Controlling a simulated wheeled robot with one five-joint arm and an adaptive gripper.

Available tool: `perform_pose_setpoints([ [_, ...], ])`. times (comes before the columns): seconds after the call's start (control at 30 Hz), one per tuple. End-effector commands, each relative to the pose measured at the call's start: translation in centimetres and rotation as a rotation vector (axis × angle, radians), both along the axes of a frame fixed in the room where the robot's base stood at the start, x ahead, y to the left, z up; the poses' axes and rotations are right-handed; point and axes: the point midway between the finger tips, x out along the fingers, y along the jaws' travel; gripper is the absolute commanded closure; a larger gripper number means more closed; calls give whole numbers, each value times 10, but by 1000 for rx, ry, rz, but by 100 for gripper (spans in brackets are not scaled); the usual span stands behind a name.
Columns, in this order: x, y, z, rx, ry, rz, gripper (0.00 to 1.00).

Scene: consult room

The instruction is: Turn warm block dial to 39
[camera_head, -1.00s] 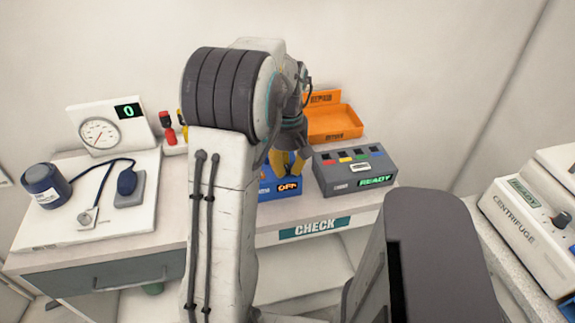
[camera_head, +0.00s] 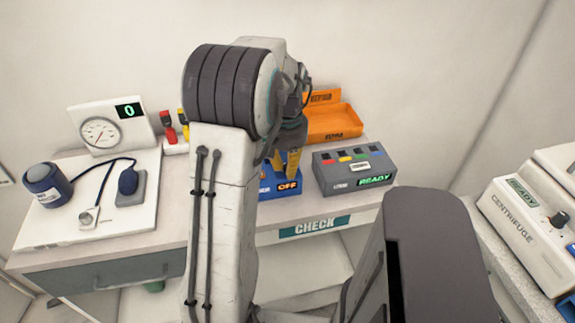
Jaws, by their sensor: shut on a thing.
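The blue block unit (camera_head: 266,188) stands on the counter, with a small display (camera_head: 288,187) that reads OFF in orange. Much of the unit, including its dial, is hidden behind my arm and gripper. My gripper (camera_head: 286,163) points down over the unit, with its yellow fingers at the top of it. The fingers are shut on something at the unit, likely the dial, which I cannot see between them.
A grey box (camera_head: 335,177) reading READY stands right of the blue unit. An orange tray (camera_head: 335,121) is behind it. A gauge (camera_head: 100,132), a blood pressure set (camera_head: 45,185) and a white board (camera_head: 60,226) are left. A centrifuge (camera_head: 520,215) is far right.

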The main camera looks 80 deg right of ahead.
Motion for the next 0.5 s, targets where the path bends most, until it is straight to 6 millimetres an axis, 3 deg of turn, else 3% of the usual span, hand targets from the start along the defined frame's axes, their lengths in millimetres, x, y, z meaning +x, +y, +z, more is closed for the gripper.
perform_pose_setpoints([
  [0.5, 0, 2, -2, 8, 0, -372, 100],
])
